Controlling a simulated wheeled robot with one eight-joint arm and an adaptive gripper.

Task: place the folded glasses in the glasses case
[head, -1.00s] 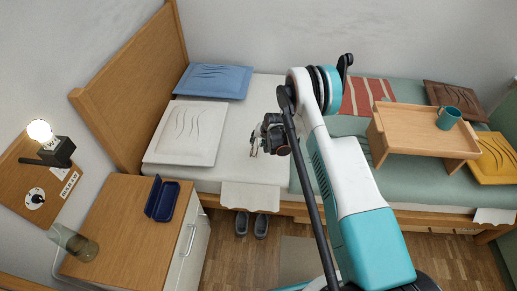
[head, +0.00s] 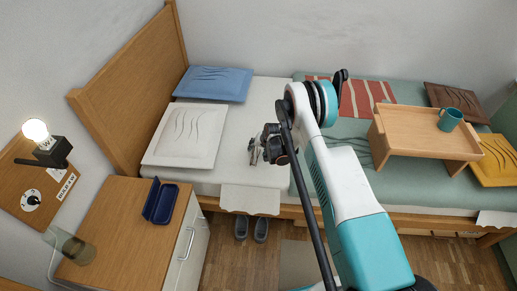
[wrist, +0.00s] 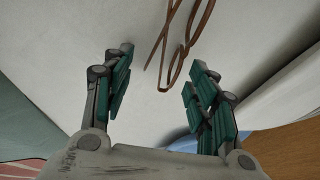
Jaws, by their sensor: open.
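The folded glasses (wrist: 187,46) have a thin brown frame and show in the wrist view on the white bed sheet, running out of the top edge. My gripper (wrist: 160,68) is open, with its two fingers apart and the near end of the glasses between and just beyond the fingertips; I see no contact. In the head view my gripper (head: 256,155) is low over the white sheet, and the glasses cannot be made out there. The glasses case (head: 161,202) is dark blue and lies open on the wooden nightstand, left of my gripper.
The nightstand (head: 115,223) also holds a clear glass (head: 75,248). A white pillow (head: 184,138) and a blue pillow (head: 214,83) lie near the wooden headboard (head: 130,90). A bed tray (head: 425,133) with a teal mug (head: 450,119) stands on the bed at right.

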